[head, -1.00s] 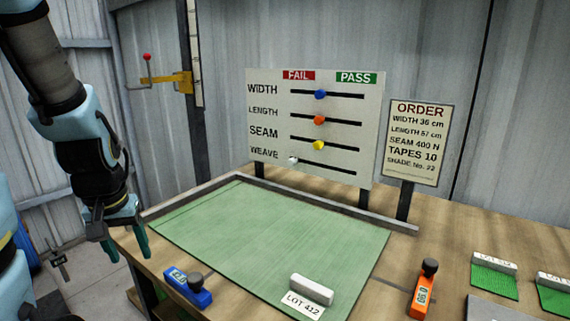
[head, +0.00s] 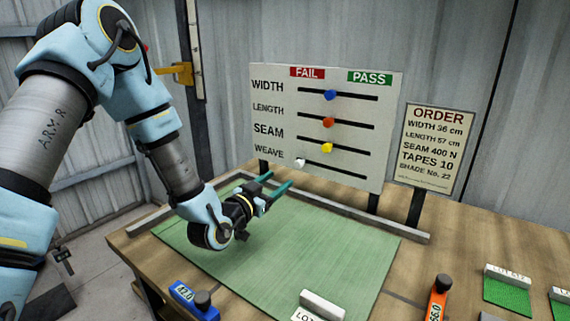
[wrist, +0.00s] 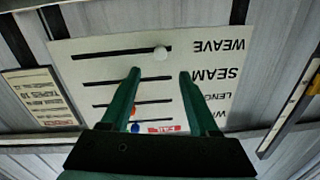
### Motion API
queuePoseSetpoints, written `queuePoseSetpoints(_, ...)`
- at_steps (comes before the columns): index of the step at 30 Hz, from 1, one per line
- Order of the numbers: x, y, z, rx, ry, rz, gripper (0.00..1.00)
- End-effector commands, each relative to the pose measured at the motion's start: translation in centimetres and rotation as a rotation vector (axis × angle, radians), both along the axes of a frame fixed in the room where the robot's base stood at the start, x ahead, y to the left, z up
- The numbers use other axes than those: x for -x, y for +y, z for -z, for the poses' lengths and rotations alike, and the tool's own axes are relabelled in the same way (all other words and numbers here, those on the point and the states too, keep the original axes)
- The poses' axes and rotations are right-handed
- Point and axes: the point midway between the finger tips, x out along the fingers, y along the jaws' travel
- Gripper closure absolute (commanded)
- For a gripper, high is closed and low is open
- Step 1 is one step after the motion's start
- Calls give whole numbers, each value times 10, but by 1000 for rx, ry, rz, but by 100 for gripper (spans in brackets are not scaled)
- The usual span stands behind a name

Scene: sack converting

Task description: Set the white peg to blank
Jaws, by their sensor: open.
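The white peg (head: 300,163) sits at the left end of the WEAVE slot, the lowest slot on the board (head: 390,130). In the wrist view the board appears upside down, and the white peg (wrist: 161,54) lies just beyond and between my fingertips. My gripper (head: 279,182) is open and empty, pointing at the board's lower left, below and short of the peg. The two green fingers (wrist: 160,74) stand apart and do not appear to touch the peg. FAIL and PASS labels (head: 370,77) head the board.
The blue (head: 330,95), orange (head: 328,122) and yellow (head: 327,148) pegs sit in the slots above. An order sign (head: 431,150) stands right of the board. A green mat (head: 300,250) with a raised rail lies below. Blue (head: 193,300) and orange (head: 437,298) tools lie near the front.

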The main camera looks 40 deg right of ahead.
Motion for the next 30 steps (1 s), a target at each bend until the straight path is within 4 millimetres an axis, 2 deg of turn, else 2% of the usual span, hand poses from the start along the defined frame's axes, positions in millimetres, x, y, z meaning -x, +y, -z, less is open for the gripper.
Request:
queuePoseSetpoints(5, -6, -21, -3, 3, -1, 0, 39)
queuePoseSetpoints(12, -20, -64, -4, 1, 1, 0, 39)
queuePoseSetpoints(18, -29, -90, -2, 1, 1, -2, 39)
queuePoseSetpoints(23, -32, -99, 0, -1, 2, -1, 39)
queuePoseSetpoints(30, -32, -100, 0, -1, 2, -1, 39)
